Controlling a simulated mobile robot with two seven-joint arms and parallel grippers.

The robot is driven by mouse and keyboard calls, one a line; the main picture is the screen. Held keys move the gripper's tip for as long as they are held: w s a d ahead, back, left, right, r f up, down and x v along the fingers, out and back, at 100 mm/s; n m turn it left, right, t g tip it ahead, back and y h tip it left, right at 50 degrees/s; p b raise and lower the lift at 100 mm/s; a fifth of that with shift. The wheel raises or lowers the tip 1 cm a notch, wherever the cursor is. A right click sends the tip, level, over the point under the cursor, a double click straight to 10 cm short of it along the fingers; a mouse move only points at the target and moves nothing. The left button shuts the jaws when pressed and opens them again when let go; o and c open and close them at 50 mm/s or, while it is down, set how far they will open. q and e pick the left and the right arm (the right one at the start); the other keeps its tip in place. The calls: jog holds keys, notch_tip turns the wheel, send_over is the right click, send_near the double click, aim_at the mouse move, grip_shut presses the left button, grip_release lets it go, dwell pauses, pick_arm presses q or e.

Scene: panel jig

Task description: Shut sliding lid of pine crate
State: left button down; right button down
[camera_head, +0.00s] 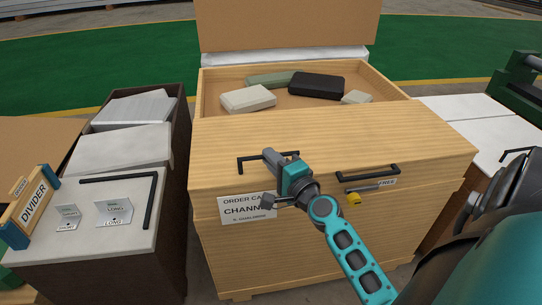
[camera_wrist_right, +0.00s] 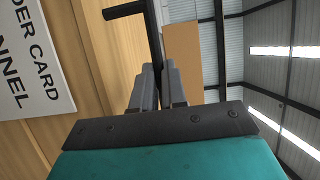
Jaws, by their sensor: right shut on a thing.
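The pine crate (camera_head: 290,250) stands in front of me. Its flat sliding lid (camera_head: 320,130) covers the front part of the top. The back part is open, and I see into it. Two black bar handles sit at the lid's front edge, a left handle (camera_head: 241,165) and a right handle (camera_head: 368,172). My right gripper (camera_head: 272,160) is shut on the left handle. In the right wrist view the gripper's fingers (camera_wrist_right: 158,75) close around the black handle bar (camera_wrist_right: 153,35). My left gripper is not in view.
Inside the crate lie a cream block (camera_head: 248,99), a dark case (camera_head: 316,86) and a green block (camera_head: 269,80). A yellow-tipped latch (camera_head: 354,198) sits by a "FREE" label. A cabinet (camera_head: 100,235) stands close left, a white-topped unit (camera_head: 480,125) right.

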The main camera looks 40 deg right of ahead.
jog(key=shift+s+a+f, duration=0.1)
jog(key=shift+f, duration=0.1)
jog(key=c, duration=1.6)
grip_release()
jog(key=shift+o, duration=0.9)
jog(key=shift+s+r, duration=0.15)
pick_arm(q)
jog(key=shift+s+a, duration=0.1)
pick_arm(e)
jog(key=shift+o, duration=1.3)
